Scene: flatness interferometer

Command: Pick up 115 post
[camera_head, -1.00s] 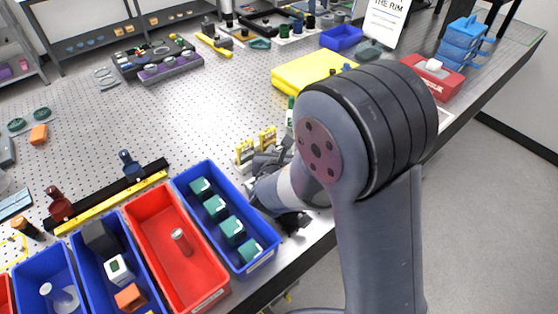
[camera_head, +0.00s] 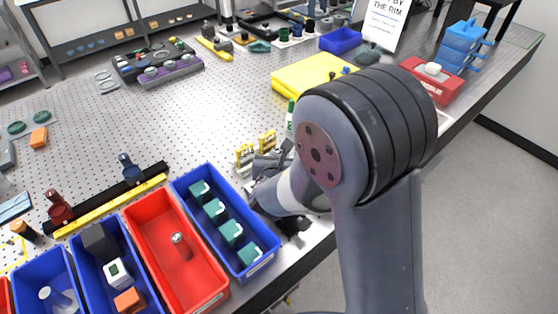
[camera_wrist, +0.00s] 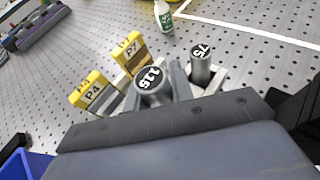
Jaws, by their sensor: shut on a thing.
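The 115 post (camera_wrist: 151,82) is a grey cylinder with a dark top marked "115", seen from above in the wrist view. My gripper (camera_wrist: 158,92) is shut on it, its grey fingers close around the post's sides. The post's lower part is hidden, so I cannot tell whether it is clear of its base. A similar post marked "75" (camera_wrist: 201,62) stands just to the right. In the head view my gripper (camera_head: 268,165) is partly hidden by my arm, and the 115 post cannot be made out.
Yellow-topped blocks marked P7 (camera_wrist: 130,52) and P4 (camera_wrist: 92,92) stand close left of the post. A green-and-white bottle (camera_wrist: 163,16) is beyond. Blue (camera_head: 255,272) and red (camera_head: 208,303) bins line the front edge. The perforated table (camera_head: 90,130) has free room behind them.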

